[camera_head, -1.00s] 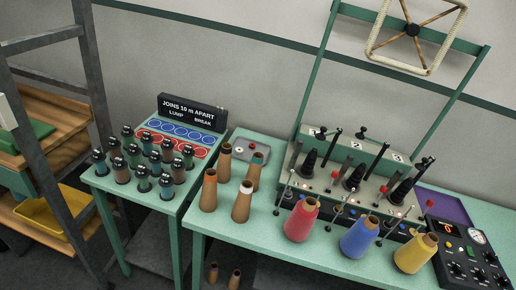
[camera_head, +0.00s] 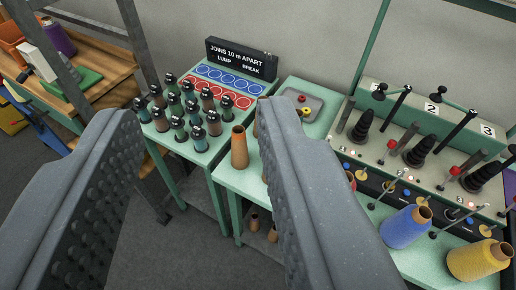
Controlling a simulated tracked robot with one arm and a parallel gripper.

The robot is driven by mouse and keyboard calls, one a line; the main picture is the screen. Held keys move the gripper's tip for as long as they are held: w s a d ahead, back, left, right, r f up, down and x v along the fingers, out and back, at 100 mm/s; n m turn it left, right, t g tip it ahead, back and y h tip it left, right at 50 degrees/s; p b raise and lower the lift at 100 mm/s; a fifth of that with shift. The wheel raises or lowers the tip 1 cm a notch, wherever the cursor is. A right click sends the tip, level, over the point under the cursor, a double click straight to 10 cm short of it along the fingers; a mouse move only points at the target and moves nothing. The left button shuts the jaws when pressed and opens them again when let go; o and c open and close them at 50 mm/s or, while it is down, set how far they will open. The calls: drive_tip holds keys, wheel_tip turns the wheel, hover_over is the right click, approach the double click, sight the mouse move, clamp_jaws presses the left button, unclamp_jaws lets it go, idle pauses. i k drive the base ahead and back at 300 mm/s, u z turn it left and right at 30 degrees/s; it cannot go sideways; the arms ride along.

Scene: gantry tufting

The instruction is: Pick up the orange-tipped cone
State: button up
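A tan cone (camera_head: 239,149) with an orange-looking top stands upright near the left edge of the green table (camera_head: 232,183). It shows in the gap between my fingers, close to the right one, and nothing touches it. My gripper (camera_head: 195,112) is open and empty, its two grey fingers large in the foreground. The right finger hides most of the other tan cones; only a sliver of one (camera_head: 256,122) shows beside it. I cannot see the tips of those hidden cones.
A green stand (camera_head: 215,170) holds several dark-capped bobbins (camera_head: 190,107) before a black sign (camera_head: 241,59). Small cones (camera_head: 254,222) sit below the table.

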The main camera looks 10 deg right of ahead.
sight(240, 160)
drive_tip(key=z, duration=0.1)
drive_tip(key=i, duration=1)
drive_tip(key=u, duration=0.1)
